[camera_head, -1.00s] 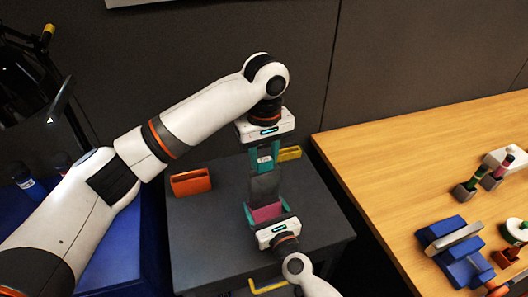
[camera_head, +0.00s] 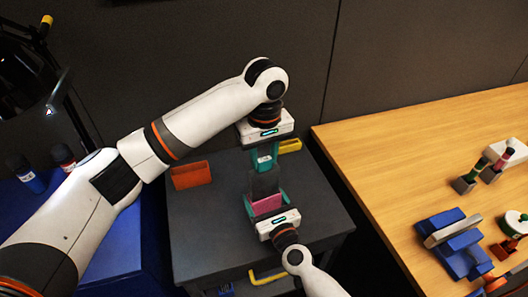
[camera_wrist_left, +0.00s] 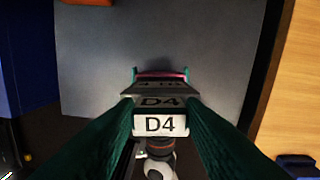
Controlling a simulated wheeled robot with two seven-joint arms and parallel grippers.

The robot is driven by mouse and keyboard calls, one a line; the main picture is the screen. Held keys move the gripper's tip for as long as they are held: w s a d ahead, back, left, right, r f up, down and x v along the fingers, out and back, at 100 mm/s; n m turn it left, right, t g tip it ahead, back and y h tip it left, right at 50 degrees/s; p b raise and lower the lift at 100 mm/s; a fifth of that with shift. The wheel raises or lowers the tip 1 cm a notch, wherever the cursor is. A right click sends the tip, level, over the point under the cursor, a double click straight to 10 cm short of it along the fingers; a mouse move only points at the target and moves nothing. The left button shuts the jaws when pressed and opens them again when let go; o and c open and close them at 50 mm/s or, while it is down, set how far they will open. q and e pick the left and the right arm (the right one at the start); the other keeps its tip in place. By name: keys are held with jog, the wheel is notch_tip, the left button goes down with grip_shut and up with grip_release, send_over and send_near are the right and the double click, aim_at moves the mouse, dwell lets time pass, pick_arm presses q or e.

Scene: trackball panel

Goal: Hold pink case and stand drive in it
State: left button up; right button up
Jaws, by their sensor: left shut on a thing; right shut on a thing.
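My left gripper (camera_head: 264,160) is shut on the dark grey drive (camera_head: 264,184), holding it upright by its top end. In the left wrist view the drive's D4 label (camera_wrist_left: 160,124) shows between the teal fingers. My right gripper (camera_head: 268,204), below it, is shut on the pink case (camera_head: 266,206), a teal finger on each side. The drive's lower end meets the case's upper edge in the head view. I cannot tell how far it is inside. In the left wrist view only a pink rim (camera_wrist_left: 160,74) of the case shows beyond the drive.
An orange open holder (camera_head: 191,175) and a yellow one (camera_head: 290,146) stand on the dark grey table (camera_head: 205,235). A wooden table (camera_head: 400,150) at the right carries a blue block (camera_head: 455,245) and several other parts. A blue surface lies at the left.

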pick_arm(q)
jog(key=shift+f, duration=2.55)
jog(key=o, duration=1.1)
notch_tip(320, 180, up, 12)
jog(key=shift+d+f, duration=0.1)
notch_tip(320, 180, up, 11)
send_over(264, 171)
jog(key=w, duration=0.1)
jog(key=shift+d, duration=0.15)
dwell(0.5)
